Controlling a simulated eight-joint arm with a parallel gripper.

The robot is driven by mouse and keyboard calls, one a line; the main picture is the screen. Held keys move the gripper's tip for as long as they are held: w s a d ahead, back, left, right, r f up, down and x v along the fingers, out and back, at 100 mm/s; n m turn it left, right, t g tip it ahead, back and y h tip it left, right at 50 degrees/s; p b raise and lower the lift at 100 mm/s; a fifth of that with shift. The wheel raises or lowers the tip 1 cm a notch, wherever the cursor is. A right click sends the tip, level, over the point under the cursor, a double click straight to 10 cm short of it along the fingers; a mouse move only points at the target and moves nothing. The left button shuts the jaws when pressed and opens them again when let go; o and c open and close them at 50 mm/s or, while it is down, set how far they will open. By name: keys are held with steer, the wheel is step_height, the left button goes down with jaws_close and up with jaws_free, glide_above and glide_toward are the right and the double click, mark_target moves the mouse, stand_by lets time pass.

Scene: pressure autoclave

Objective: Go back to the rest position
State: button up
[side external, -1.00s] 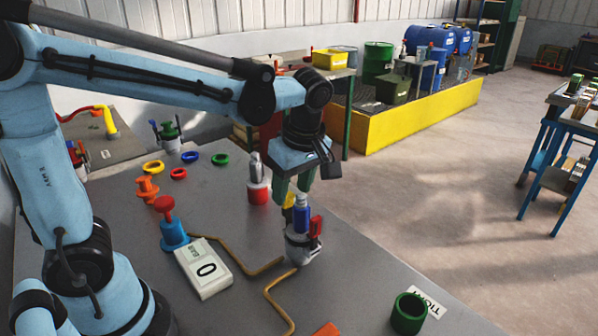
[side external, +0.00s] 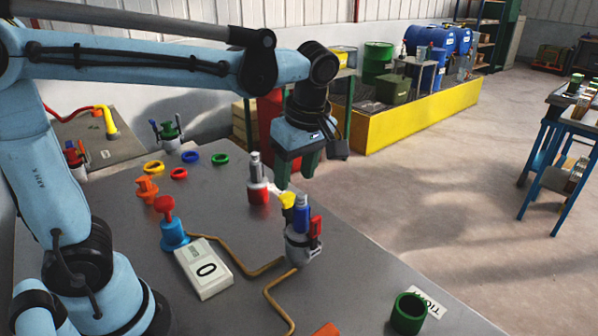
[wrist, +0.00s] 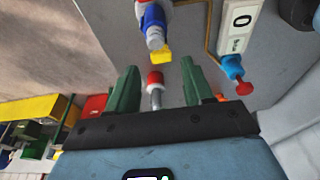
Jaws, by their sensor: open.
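My gripper (side external: 297,172) is open and empty, with its green fingers pointing down above the grey table. It also shows in the wrist view (wrist: 158,82), its two fingers spread apart. The autoclave vessel (side external: 301,240), with blue, yellow and red parts on top, stands upright below and a little right of the gripper, apart from it. In the wrist view its blue part (wrist: 152,20) and yellow part (wrist: 162,54) lie ahead of the fingers. A red and silver vessel (side external: 258,184) stands left of the gripper; it shows between the fingers in the wrist view (wrist: 155,85).
A white display box reading 0 (side external: 204,268) and a blue valve with a red knob (side external: 172,228) stand left on the table. Several coloured rings (side external: 191,157) lie at the back. Open air surrounds the gripper.

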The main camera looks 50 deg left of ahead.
mark_target(289, 200)
steer(key=x, duration=0.7)
steer(key=shift+f, duration=0.15)
steer(key=a+h, duration=0.7)
steer(key=shift+a+f, duration=0.3)
steer(key=shift+f, duration=0.05)
